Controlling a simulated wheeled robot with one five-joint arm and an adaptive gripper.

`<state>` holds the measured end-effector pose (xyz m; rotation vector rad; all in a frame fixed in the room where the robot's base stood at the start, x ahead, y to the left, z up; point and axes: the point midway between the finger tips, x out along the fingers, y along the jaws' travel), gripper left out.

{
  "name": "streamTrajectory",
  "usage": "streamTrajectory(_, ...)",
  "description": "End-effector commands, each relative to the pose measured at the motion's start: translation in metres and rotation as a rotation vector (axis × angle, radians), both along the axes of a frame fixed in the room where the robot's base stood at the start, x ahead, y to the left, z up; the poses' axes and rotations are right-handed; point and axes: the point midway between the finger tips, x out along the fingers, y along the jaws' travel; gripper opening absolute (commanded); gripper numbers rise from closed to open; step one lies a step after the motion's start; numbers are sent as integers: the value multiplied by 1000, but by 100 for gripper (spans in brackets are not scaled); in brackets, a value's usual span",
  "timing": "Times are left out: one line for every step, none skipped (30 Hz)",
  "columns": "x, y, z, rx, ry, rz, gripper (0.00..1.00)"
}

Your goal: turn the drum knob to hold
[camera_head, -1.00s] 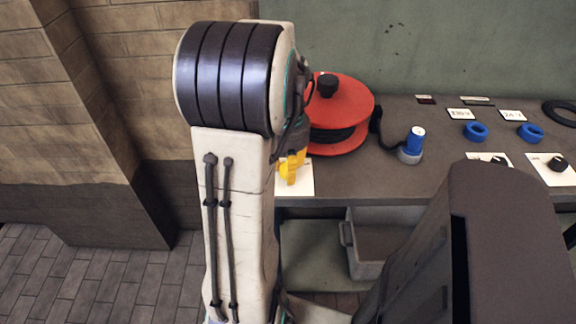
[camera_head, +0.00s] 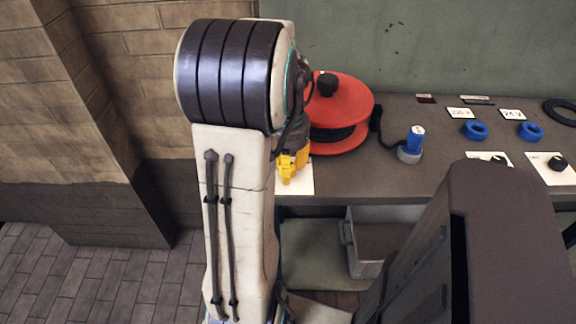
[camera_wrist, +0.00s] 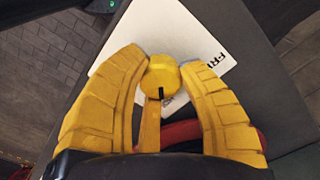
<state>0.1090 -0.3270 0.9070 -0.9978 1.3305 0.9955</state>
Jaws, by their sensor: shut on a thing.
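The drum knob (camera_wrist: 163,76) is a yellow round knob with a black mark on its edge towards the bottom of the wrist view. It sits over a white plate (camera_wrist: 135,32) with partly hidden black lettering beginning "FR". My gripper (camera_wrist: 162,74) has its two yellow fingers against either side of the knob. In the head view my gripper (camera_head: 290,170) is at the plate (camera_head: 306,176), left of the red cable drum (camera_head: 345,100); the knob cannot be made out there. A yellow bar (camera_wrist: 152,122) shows below the knob between the fingers.
The drum stands close behind my gripper. A blue plug (camera_head: 416,138), two blue rings (camera_head: 474,130) and black knobs on white plates (camera_head: 551,169) are farther right on the grey bench (camera_head: 440,178). A grey bin (camera_head: 375,250) is beneath.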

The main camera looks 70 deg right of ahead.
Motion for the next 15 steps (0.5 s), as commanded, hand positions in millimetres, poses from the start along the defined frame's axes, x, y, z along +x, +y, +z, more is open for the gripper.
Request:
streamTrajectory(0, 4, -3, 17, 2, 1, 4)
streamTrajectory(0, 4, -3, 17, 2, 1, 4)
streamTrajectory(0, 4, -3, 16, 3, 1, 41)
streamTrajectory(0, 4, -3, 15, 3, 1, 44)
streamTrajectory(0, 4, -3, 14, 2, 2, 46)
streamTrajectory(0, 3, -2, 13, 1, 2, 50)
streamTrajectory(0, 3, -2, 12, 2, 2, 52)
streamTrajectory(0, 3, -2, 11, 1, 2, 55)
streamTrajectory(0, 3, -2, 9, 2, 2, 59)
streamTrajectory(0, 2, -2, 9, 2, 2, 61)
streamTrajectory(0, 2, -1, 8, 1, 2, 63)
streamTrajectory(0, 2, -1, 7, 1, 2, 63)
streamTrajectory(0, 2, -1, 7, 1, 2, 63)
streamTrajectory(0, 2, -1, 5, 1, 2, 63)
streamTrajectory(0, 1, -1, 5, 1, 2, 63)
